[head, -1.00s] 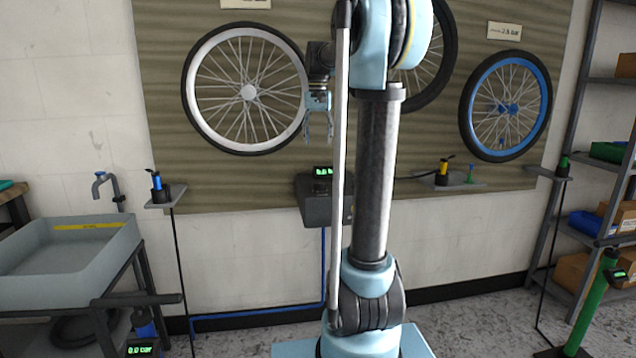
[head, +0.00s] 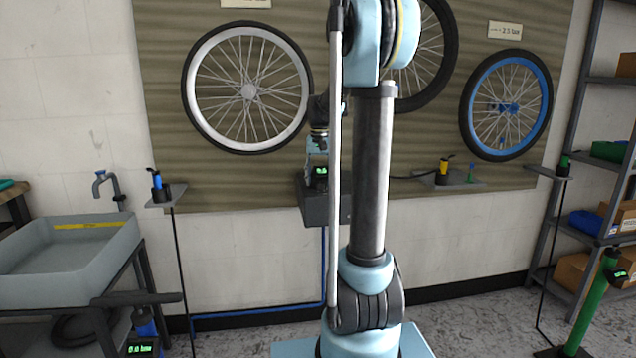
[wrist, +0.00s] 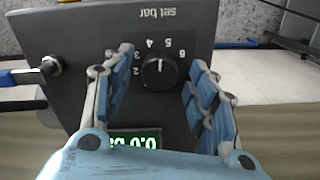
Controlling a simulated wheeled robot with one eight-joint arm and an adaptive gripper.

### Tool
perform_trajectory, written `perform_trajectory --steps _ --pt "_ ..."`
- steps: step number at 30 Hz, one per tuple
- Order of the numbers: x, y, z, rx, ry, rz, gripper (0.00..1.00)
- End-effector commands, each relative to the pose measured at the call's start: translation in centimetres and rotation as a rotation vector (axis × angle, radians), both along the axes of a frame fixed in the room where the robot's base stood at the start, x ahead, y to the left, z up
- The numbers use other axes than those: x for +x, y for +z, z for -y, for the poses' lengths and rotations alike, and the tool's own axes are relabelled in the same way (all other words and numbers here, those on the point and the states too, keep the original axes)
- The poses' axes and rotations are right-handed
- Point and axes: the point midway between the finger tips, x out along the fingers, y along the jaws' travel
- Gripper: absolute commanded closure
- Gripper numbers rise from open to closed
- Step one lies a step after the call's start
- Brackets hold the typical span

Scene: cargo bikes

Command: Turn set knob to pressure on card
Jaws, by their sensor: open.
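The black set knob (wrist: 160,74) is on the dark control box (wrist: 75,42), inside a dial of numbers under the words "set bar", which appear upside down in the wrist view. A light mark shows on the knob's upper side. My gripper (wrist: 161,58) is open, with one blue-padded finger on each side of the knob and gaps between. The green display (wrist: 134,140) is partly covered and seems to read 0.0. In the head view my gripper (head: 317,165) is at the control box (head: 315,206), partly behind my arm. A card (head: 504,30) with small, unclear bar text hangs above the blue-rimmed wheel.
A metal valve lever (wrist: 50,67) with a blue fitting sits on the box beside the dial. A sink (head: 70,262) stands left.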

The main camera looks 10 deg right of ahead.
Motion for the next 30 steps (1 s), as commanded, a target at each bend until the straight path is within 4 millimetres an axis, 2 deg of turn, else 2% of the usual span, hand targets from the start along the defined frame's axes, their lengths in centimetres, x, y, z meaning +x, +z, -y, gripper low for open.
perform_trajectory --steps 4,12,13,18,19,30 --pt "0.00 -0.69 -0.01 0.000 0.000 0.000 0.47" --pt "0.00 -0.81 -0.02 0.000 0.000 0.000 0.47" --pt "0.01 -0.81 -0.03 0.000 0.000 0.000 0.50" --pt "0.01 -0.80 -0.05 0.000 0.001 0.000 0.88" --pt "0.02 -0.80 -0.06 0.000 0.001 0.000 0.92" --pt "0.00 -0.80 -0.13 0.000 0.070 0.000 0.92"
